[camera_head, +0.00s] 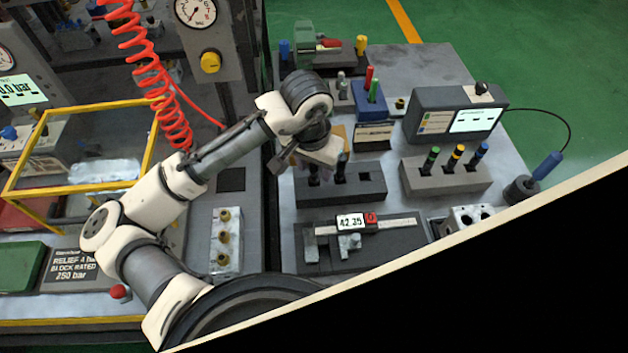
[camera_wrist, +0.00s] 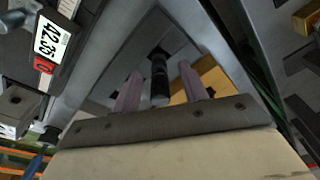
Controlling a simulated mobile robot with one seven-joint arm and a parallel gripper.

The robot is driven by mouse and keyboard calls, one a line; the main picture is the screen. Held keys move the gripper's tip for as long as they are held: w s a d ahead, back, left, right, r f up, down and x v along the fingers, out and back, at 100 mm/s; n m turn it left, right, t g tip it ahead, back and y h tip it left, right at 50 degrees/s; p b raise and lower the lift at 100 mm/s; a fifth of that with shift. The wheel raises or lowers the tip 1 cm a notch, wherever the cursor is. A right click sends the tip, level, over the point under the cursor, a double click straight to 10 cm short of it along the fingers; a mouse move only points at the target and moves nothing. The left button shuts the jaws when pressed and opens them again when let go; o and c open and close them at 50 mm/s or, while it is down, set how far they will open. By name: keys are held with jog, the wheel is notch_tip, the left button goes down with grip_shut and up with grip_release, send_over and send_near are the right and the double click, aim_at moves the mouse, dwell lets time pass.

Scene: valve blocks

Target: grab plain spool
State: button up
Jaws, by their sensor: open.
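Two dark spools stand in the dark rack block (camera_head: 345,193) in the head view; one, a dark spool (camera_head: 340,170), is beside my gripper (camera_head: 314,166). Another dark spool (camera_head: 313,177) is partly hidden under the gripper. In the wrist view a plain black spool (camera_wrist: 159,78) shows between the two pinkish fingers of my gripper (camera_wrist: 160,87). The fingers are open, with a gap visible on each side of it. I cannot tell how far down the fingers reach along it.
A grey block (camera_head: 447,178) with green-, yellow- and blue-ringed spools stands to the right. A caliper (camera_head: 362,222) lies on a dark tray in front. A display box (camera_head: 455,112) and a block with red and green pens (camera_head: 370,97) stand behind.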

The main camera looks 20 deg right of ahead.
jog(key=shift+f, duration=0.45)
jog(key=shift+r, duration=0.1)
jog(key=shift+c, duration=0.2)
grip_shut()
jog(key=shift+r, duration=0.1)
